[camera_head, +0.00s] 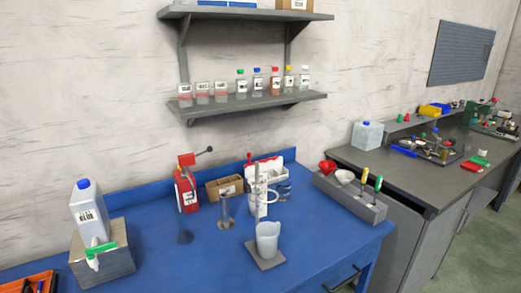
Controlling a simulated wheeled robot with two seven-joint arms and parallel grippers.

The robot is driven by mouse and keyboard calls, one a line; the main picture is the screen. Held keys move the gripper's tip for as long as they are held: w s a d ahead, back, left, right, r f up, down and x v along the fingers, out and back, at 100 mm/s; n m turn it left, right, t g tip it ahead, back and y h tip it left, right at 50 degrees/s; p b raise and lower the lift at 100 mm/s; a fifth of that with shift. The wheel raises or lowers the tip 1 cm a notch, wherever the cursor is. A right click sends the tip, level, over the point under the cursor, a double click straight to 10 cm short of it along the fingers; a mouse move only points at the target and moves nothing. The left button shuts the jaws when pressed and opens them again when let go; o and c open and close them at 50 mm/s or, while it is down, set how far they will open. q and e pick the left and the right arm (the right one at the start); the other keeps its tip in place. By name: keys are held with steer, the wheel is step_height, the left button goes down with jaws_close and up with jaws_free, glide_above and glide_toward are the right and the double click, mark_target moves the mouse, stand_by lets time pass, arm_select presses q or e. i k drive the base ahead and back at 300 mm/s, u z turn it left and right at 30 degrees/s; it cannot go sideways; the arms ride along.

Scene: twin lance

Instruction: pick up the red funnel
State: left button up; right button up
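The red funnel (327,167) sits at the left end of a long grey tray (372,211) near the right edge of the blue workbench. A white funnel (345,177) is beside it, to its right. The red funnel's wide mouth shows; its lower part is hidden by the tray wall. Neither my left nor my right gripper is in view.
Tools with yellow and green handles (364,173) stand in the tray. Shelves (250,104) hang above.

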mark_target(327, 167)
steer(key=z, duration=1.8)
steer(key=i, duration=2.4)
steer(key=u, duration=3.5)
steer(key=i, duration=0.2)
steer(key=z, duration=0.25)
